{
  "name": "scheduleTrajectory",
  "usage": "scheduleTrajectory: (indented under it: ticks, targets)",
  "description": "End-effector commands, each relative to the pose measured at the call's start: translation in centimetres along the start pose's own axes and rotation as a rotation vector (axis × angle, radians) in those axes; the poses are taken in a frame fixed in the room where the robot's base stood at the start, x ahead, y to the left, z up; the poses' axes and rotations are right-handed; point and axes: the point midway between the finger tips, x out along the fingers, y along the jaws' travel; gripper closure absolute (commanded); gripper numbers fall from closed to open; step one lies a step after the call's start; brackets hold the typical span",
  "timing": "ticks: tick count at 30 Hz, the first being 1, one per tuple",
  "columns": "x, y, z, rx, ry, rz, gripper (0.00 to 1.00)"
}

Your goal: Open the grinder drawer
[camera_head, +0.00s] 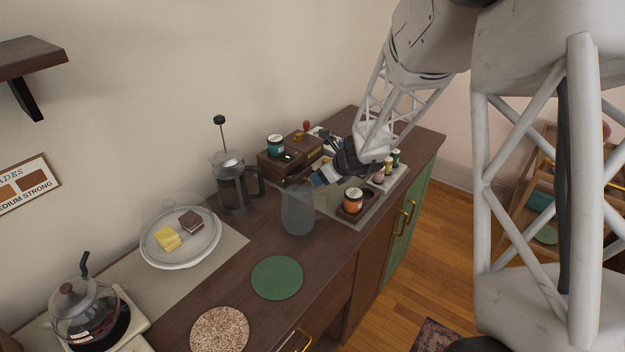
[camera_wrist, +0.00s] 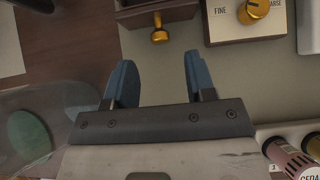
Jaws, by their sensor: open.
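The grinder looks like a dark wooden box (camera_head: 279,162) at the back of the counter, in the head view. In the wrist view, a brown wooden drawer front (camera_wrist: 182,13) with a round brass knob (camera_wrist: 159,36) shows at the top edge; its upper part is cut off, so I cannot tell whether it is partly out. My gripper (camera_wrist: 158,62) is open and empty, its blue fingers pointing toward the knob with a gap left before it. In the head view my gripper (camera_head: 318,180) is in front of the box and partly hides it.
A pale panel with a brass dial (camera_wrist: 254,10) sits right of the drawer. Near my gripper stand a clear pitcher (camera_head: 298,212), an orange-labelled jar (camera_head: 353,200) and several small bottles (camera_head: 388,165). A French press (camera_head: 235,185) and a plate (camera_head: 180,262) are left. A green mat (camera_head: 277,278) lies in front.

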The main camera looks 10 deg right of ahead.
Motion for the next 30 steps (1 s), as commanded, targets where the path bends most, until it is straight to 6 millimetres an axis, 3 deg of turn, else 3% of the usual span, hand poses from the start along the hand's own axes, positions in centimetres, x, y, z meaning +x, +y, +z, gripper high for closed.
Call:
scheduleTrajectory:
  ticks: [12, 25, 26, 30]
  targets:
    - [4.5, 0.0, 0.1, -0.001, 0.000, 0.001, 0.50]
    - [5.2, 0.0, 0.0, -0.001, 0.000, 0.000, 0.50]
    - [5.2, 0.0, 0.0, -0.001, 0.000, 0.000, 0.51]
    - [5.2, 0.0, 0.0, -0.001, 0.000, 0.000, 0.73]
